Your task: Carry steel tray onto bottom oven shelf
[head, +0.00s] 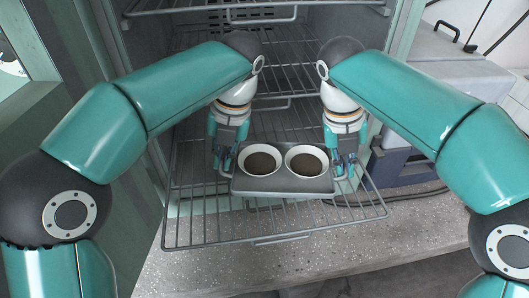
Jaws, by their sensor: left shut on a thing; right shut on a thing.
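The steel tray (283,185) is grey and carries two white bowls, a left bowl (242,164) and a right bowl (324,164), each with dark brown contents. My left gripper (227,168) is shut on the tray's left end. My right gripper (345,172) is shut on its right end. The tray looks level, over the front part of the bottom oven shelf (210,232), a wire rack that sticks out of the oven. I cannot tell whether the tray touches the rack.
More wire racks (285,70) sit higher in the oven, one at the top edge. A speckled concrete bench (300,262) runs below the rack. A grey box-like appliance (440,75) stands at the right. My arms cover much of both sides.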

